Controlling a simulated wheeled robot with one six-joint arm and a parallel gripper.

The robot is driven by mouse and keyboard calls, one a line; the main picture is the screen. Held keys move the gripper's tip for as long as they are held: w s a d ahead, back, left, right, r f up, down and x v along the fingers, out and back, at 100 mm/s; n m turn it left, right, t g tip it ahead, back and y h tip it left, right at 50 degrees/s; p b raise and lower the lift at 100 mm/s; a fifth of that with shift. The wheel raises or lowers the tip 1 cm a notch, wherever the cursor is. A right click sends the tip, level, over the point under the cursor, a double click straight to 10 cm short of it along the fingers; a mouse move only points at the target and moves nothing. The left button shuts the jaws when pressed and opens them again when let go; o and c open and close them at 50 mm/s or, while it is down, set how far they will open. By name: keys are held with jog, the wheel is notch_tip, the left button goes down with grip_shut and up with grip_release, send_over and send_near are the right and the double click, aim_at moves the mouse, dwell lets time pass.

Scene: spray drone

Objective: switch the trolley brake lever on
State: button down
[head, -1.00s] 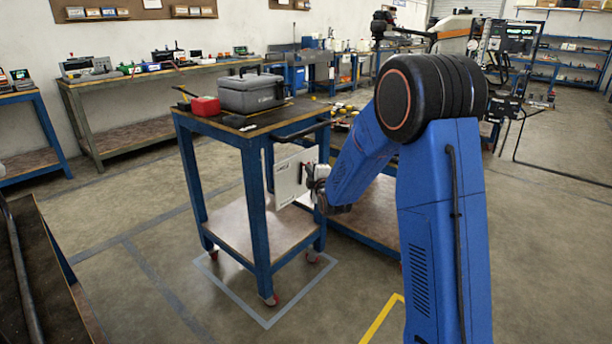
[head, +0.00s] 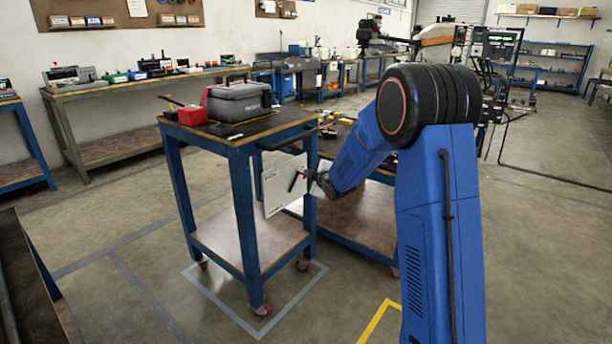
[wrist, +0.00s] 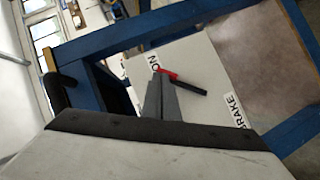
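The trolley (head: 247,200) is a blue-framed cart with a dark top. A white brake plate (head: 272,198) hangs on its side, and the wrist view shows this plate (wrist: 200,60) with "ON" and "BRAKE" labels. The brake lever (wrist: 188,88) has a black handle and a red part near "ON"; it shows as a small dark tilted bar in the head view (head: 294,181). My gripper (wrist: 161,76) has its grey fingers together, with nothing clearly between them. The fingertips overlap the lever's red end in the wrist view; I cannot tell whether they touch it.
A grey toolbox (head: 238,101) and a red box (head: 192,116) stand on the trolley top. A black push handle (head: 290,136) sticks out above the plate. Another blue bench stands close behind. Grey tape (head: 212,303) outlines the floor around the trolley.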

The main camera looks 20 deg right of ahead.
jog(key=shift+w+d+f, duration=0.3)
jog(key=shift+d, duration=0.05)
dwell(0.5)
